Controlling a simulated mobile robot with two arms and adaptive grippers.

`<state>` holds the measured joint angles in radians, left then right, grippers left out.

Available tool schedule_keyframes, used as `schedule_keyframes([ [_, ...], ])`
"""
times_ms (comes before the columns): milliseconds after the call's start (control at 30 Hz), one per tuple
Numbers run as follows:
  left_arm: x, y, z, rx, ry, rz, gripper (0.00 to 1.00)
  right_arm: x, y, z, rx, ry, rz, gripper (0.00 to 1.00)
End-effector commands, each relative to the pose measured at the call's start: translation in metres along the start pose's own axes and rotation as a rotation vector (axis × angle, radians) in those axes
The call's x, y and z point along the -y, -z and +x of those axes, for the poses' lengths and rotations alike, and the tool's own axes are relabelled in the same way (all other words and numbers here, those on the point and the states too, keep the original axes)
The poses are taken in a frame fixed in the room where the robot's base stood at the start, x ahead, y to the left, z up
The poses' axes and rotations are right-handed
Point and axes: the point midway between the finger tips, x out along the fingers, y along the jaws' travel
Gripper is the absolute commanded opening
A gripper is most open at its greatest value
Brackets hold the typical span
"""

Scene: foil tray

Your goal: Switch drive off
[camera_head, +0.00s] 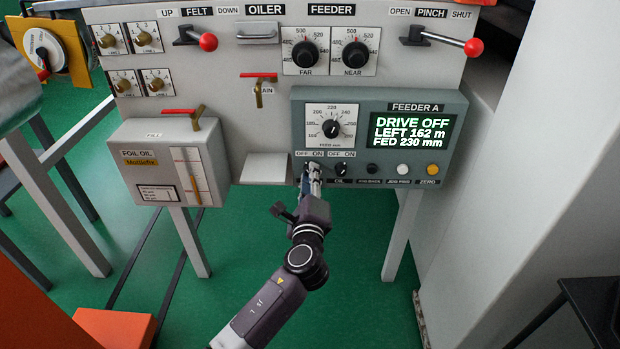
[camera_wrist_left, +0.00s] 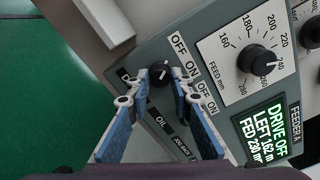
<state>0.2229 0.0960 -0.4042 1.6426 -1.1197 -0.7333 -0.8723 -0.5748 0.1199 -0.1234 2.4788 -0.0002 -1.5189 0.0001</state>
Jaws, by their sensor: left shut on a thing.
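The Feeder A panel (camera_head: 459,150) is a grey box on the front of the machine. Its display (camera_head: 412,131) reads DRIVE OFF, LEFT 162 m, FED 230 mm. My left gripper (camera_head: 313,172) is at the leftmost switch, under an OFF ON label, and hides most of it. In the left wrist view my left gripper (camera_wrist_left: 160,80) has its blue fingers on either side of the black drive switch knob (camera_wrist_left: 159,72), shut on it. The knob's pointer is partly hidden. My right gripper is in neither view.
The oil switch (camera_head: 341,169) sits just right of the drive switch, with several buttons beyond. The feed dial (camera_head: 331,128) is above. A small shelf (camera_head: 263,167) juts out on the left, near the foil oil box (camera_head: 130,165). Green floor is open below.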

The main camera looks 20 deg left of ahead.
Motion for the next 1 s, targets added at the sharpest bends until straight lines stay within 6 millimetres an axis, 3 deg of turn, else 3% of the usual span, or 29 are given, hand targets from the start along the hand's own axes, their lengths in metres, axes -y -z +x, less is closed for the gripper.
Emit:
schedule_keyframes([
  [367,0.0,-0.001,0.0,0.001,-0.001,-0.006,0.0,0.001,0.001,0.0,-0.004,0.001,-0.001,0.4],
  [400,0.0,-0.001,0.0,0.001,-0.001,-0.006,0.23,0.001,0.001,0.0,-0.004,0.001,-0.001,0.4],
  [567,0.0,-0.001,0.0,0.001,-0.001,-0.005,0.38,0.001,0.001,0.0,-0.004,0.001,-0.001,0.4],
  [867,0.0,0.0,-0.002,0.0,-0.001,-0.004,0.38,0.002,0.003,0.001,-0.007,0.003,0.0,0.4],
  [1000,-0.001,0.001,-0.018,-0.001,-0.001,-0.004,0.38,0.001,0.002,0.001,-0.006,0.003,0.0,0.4],
])
